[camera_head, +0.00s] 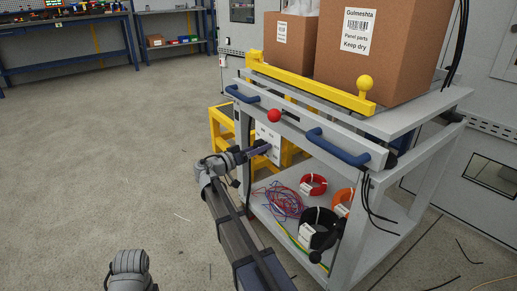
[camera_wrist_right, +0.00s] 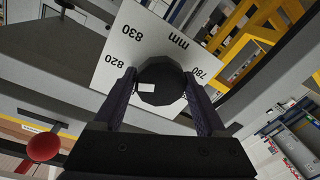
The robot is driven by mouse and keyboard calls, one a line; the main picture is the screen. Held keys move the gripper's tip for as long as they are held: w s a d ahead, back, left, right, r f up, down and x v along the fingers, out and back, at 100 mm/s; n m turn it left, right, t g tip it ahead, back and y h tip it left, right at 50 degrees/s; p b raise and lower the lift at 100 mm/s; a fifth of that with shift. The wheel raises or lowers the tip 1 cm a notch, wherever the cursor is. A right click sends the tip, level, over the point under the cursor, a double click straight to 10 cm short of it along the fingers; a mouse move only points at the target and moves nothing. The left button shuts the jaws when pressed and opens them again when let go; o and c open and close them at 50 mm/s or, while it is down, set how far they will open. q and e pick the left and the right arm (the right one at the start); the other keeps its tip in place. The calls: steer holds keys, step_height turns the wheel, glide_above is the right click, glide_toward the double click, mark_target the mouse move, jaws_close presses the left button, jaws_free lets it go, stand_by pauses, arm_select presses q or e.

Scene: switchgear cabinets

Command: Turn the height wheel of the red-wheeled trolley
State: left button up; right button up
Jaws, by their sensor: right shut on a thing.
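The grey trolley (camera_head: 345,142) with blue handles stands at the right in the head view. Its height wheel, a dark round knob (camera_wrist_right: 162,82), sits in front of a white plate (camera_wrist_right: 139,45) marked 780, 820 and 830 mm. My right gripper (camera_head: 264,147) reaches the trolley's front below the top rail. In the right wrist view its fingers (camera_wrist_right: 163,92) are on both sides of the dark knob and shut on it. A red ball knob (camera_head: 274,115) is on the rail above; it also shows in the wrist view (camera_wrist_right: 43,146). My left gripper is out of view. No red wheels are visible.
Two cardboard boxes (camera_head: 362,60) and a yellow bar (camera_head: 312,83) are on the trolley's top. Cable coils (camera_head: 318,228) and loose wires lie on its lower shelf. A yellow frame (camera_head: 219,125) stands behind. The floor (camera_head: 110,140) at the left is clear.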

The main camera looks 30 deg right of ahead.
steer(key=n, duration=0.4)
steer(key=shift+w+p, duration=0.1)
steer(key=shift+p, duration=0.25)
steer(key=n, duration=0.4)
steer(key=shift+r+n+y+p, duration=0.1)
steer(key=shift+n+y+p, duration=0.2)
steer(key=shift+y, duration=0.1)
steer(key=n+g, duration=0.1)
steer(key=n, duration=0.3)
steer(key=shift+a+n+g, duration=0.1)
steer(key=shift+n+g, duration=0.2)
steer(key=shift+n, duration=1.7)
steer(key=o, duration=1.3)
